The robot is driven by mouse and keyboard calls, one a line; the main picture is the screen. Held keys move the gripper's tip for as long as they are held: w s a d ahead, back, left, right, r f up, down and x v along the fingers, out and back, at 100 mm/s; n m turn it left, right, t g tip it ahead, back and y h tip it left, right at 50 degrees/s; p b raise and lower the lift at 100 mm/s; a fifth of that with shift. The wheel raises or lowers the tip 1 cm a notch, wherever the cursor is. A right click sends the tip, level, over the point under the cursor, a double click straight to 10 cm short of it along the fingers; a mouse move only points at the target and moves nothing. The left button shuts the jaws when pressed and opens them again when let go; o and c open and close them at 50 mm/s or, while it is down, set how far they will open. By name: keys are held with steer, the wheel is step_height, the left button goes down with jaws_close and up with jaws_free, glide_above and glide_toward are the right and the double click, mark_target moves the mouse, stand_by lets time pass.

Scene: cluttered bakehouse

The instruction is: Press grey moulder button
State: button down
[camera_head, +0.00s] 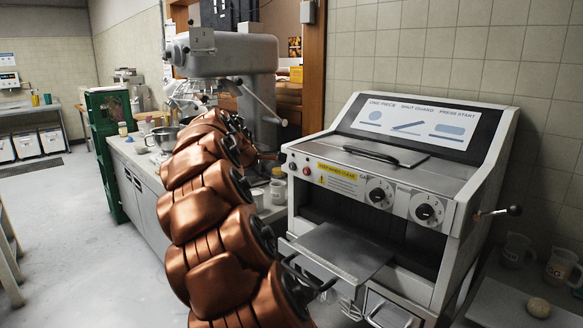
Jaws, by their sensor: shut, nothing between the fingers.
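The grey moulder (395,190) stands at the right with a sloped sign, a lid with a dark handle and two white dials. Small round buttons (293,167) sit at the left end of its front panel, beside a yellow warning label. At least one looks red; I cannot clearly make out which is the grey one. My copper arm rises through the middle and bends over towards the panel. My gripper (270,155) is small and dark, partly hidden behind the arm, just left of the buttons. It is shut and empty. I cannot tell whether it touches the panel.
A grey tray (340,250) juts from the moulder's front. A lever with a dark knob (513,211) sticks out at its right. A large mixer (225,70) stands behind my arm on a counter with bowls and cups. Mugs (515,249) stand at the right.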

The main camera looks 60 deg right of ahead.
steer(key=s+d+p, duration=0.2)
steer(key=d, duration=0.5)
steer(key=shift+s+d+p, duration=0.2)
steer(key=shift+d+p, duration=0.35)
steer(key=shift+d, duration=0.2)
stand_by(2.4)
stand_by(0.3)
steer(key=shift+w+a, duration=0.2)
steer(key=shift+a, duration=0.6)
steer(key=shift+w+a+b, duration=0.25)
steer(key=shift+a, duration=0.55)
steer(key=shift+w+a+b, duration=0.2)
steer(key=shift+a+b, duration=0.05)
steer(key=shift+a, duration=0.6)
steer(key=shift+w+a+b, duration=0.25)
steer(key=shift+a, duration=0.55)
